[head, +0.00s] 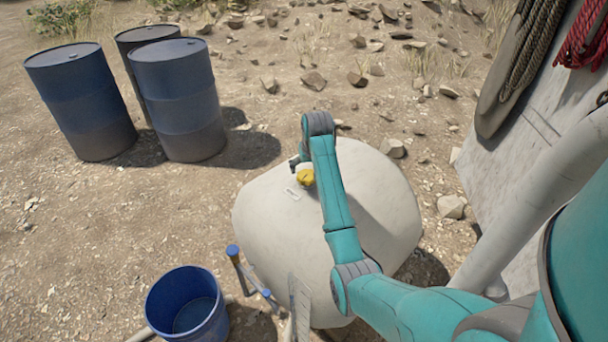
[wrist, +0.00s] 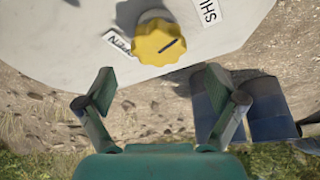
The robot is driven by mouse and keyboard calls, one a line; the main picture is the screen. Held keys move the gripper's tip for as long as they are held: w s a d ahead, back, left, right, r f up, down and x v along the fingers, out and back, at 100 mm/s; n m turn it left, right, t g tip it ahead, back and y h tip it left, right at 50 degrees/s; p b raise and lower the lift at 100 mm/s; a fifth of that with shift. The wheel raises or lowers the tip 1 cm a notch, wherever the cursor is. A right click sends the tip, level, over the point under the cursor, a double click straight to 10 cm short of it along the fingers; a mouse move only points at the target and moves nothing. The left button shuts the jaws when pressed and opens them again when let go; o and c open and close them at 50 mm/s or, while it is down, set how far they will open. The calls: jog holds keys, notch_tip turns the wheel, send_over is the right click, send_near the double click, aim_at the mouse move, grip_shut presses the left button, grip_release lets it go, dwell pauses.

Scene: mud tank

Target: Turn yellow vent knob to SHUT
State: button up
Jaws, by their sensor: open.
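The yellow vent knob (head: 305,177), with a scalloped rim, sits on top of the pale tank (head: 385,215). In the wrist view the knob (wrist: 155,36) is at top centre; a dark line marks its lower right part. A white OPEN label (wrist: 116,43) is to its left and a SHUT label (wrist: 207,11), cut off by the frame edge, is to its upper right. The line points at neither label clearly. My gripper (wrist: 159,80) is open and empty, its two fingers spread below the knob, apart from it. In the head view my arm mostly hides the gripper.
Several dark blue drums (head: 180,100) stand at upper left. A blue bucket (head: 187,305) and blue-capped pipes (head: 233,251) are beside the tank at lower left. A leaning pale panel with hanging ropes (head: 535,45) is at right. Stony ground lies behind the tank.

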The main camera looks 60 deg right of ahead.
aim_at(307, 175)
jog(key=shift+x, duration=2.65)
jog(key=shift+d, duration=0.1)
jog(key=c, duration=1.1)
